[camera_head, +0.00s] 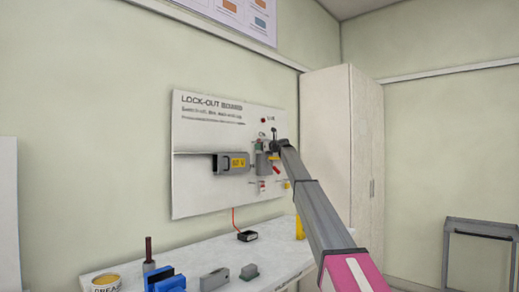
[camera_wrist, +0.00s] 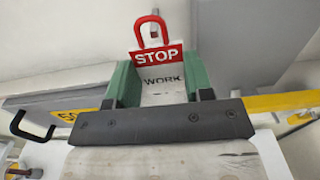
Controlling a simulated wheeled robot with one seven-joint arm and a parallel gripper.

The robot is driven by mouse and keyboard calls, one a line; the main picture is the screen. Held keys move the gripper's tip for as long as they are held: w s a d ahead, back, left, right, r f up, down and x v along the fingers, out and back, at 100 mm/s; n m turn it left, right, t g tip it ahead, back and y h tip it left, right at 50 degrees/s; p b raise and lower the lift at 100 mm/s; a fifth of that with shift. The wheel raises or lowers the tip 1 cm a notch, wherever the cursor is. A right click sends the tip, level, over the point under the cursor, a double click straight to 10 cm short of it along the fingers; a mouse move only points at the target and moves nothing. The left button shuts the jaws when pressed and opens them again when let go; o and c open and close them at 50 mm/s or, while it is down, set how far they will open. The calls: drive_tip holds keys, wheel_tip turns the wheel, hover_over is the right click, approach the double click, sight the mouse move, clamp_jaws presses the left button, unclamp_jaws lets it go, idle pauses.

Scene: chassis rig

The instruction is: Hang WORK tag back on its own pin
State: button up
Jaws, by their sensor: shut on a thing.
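The WORK tag (camera_wrist: 160,80) is a white tag with a red band reading STOP and a red loop (camera_wrist: 151,32) at its top. In the wrist view my gripper (camera_wrist: 162,88) is shut on it, with a green finger pad at each side edge. A metal pin (camera_wrist: 155,30) shows in line with the loop's opening; I cannot tell whether the loop is around it or in front of it. In the head view my gripper (camera_head: 266,150) is at the right part of the lock-out board (camera_head: 200,135), where the tag is too small to make out.
A grey box with a yellow label (camera_head: 230,163) is on the board left of my gripper; its black handle (camera_wrist: 33,127) shows in the wrist view. Below is a bench (camera_head: 195,259) with blue and grey blocks and a tin. A tall cabinet (camera_head: 335,140) stands to the right.

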drive_tip(key=shift+v, duration=2.9)
